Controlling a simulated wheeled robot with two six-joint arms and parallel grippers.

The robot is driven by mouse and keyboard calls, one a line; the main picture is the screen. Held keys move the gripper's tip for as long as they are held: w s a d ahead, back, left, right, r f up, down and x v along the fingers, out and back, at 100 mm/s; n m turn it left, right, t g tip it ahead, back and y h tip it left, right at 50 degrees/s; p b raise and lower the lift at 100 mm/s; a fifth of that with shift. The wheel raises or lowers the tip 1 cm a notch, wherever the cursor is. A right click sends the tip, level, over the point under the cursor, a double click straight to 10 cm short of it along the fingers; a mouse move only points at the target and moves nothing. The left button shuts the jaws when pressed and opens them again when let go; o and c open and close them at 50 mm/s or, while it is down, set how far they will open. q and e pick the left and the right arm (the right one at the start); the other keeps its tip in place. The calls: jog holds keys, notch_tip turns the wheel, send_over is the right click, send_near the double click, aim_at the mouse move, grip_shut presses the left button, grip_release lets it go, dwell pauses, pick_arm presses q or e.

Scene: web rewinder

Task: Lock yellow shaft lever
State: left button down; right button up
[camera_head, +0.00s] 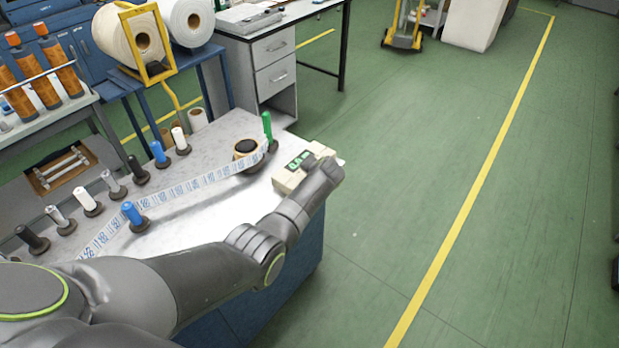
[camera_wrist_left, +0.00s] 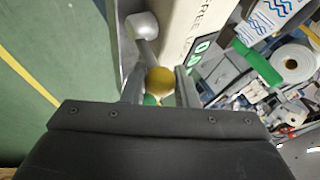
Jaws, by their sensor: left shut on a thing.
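The yellow lever knob (camera_wrist_left: 160,80) shows in the left wrist view at the end of a grey metal lever arm (camera_wrist_left: 147,50). The arm runs from a rounded metal hub (camera_wrist_left: 142,24) beside a cream counter box (camera_wrist_left: 185,30). My left gripper (camera_wrist_left: 161,88) has a finger on each side of the knob and is shut on it. In the head view my left arm reaches from the lower left to the counter box (camera_head: 292,176), which has a green display. The knob and my left fingertips are hidden there. My right gripper is not in view.
A printed label web (camera_head: 190,186) runs across the bench top (camera_head: 190,220) to a dark-cored roll (camera_head: 246,148). A green handle (camera_head: 267,126) stands beside the roll. Several blue, white and black knobs stand along the bench. Open green floor (camera_head: 410,190) lies to the right.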

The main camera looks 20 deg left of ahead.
pick_arm(q)
jog(key=shift+w+d+f+g+b, duration=0.15)
jog(key=shift+w+f+g+b, duration=0.25)
jog(key=shift+g+b, duration=0.45)
jog(key=shift+w+r+m+g+y+b, duration=0.1)
jog(key=shift+w+m+g+y+b, duration=0.2)
jog(key=shift+b, duration=0.45)
jog(key=shift+s, duration=0.15)
jog(key=c, duration=1.2)
grip_release()
jog(key=shift+d, duration=0.1)
